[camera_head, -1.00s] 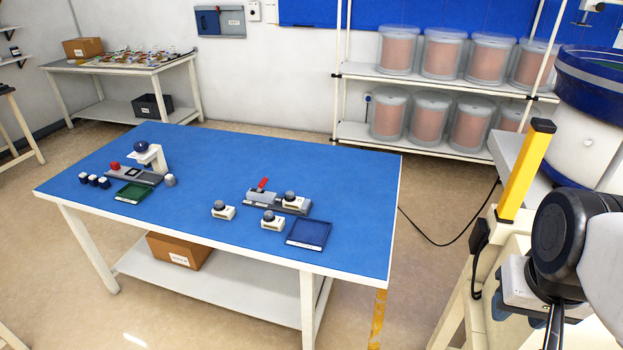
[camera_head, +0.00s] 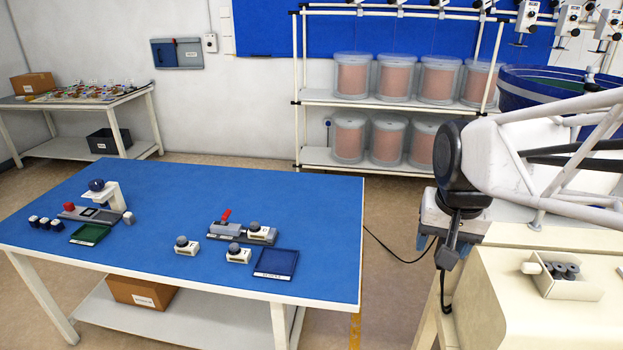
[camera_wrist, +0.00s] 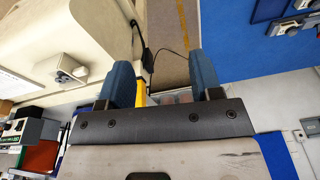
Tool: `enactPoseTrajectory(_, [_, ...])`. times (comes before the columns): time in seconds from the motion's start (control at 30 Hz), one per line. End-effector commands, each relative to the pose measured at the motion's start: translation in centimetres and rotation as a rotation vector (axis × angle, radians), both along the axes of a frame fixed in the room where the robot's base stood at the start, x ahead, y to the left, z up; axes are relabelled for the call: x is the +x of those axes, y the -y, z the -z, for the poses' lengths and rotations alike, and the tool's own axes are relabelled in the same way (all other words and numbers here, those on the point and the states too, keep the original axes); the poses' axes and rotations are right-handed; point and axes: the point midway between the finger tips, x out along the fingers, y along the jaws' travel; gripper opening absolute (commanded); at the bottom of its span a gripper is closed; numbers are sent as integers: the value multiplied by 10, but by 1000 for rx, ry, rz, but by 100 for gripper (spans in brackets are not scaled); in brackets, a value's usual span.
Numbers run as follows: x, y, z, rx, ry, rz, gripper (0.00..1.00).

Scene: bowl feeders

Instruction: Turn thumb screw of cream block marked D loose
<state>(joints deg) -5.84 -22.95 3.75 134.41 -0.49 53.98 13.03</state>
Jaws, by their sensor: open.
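Three cream blocks with dark round knobs are on the blue table (camera_head: 150,215). One cream block (camera_head: 187,249) stands at the front left, and one (camera_head: 238,258) stands in front of the grey fixture. The third cream block (camera_head: 262,237) sits on the right end of the grey fixture (camera_head: 232,232) with the red lever. Their letters are too small to read, so I cannot tell which is D. My gripper (camera_head: 446,258) is right of the table, well apart from the blocks. In the wrist view its blue fingers (camera_wrist: 160,75) are spread and empty.
A dark blue tray (camera_head: 276,264) lies right of the blocks. A green tray (camera_head: 90,235) and a second fixture (camera_head: 92,214) are at the table's left. A cream machine body (camera_head: 530,310) with a small box of dark knobs (camera_head: 566,277) is near my arm.

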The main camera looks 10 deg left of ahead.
Motion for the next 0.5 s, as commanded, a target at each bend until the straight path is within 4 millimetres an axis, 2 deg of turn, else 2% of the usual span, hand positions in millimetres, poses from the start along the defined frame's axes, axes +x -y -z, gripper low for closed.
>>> enactPoseTrajectory(0.03, [12, -6, -1, 2, -6, 4, 59])
enactPoseTrajectory(0.5, [110, -64, -2, 26, -43, 81, 59])
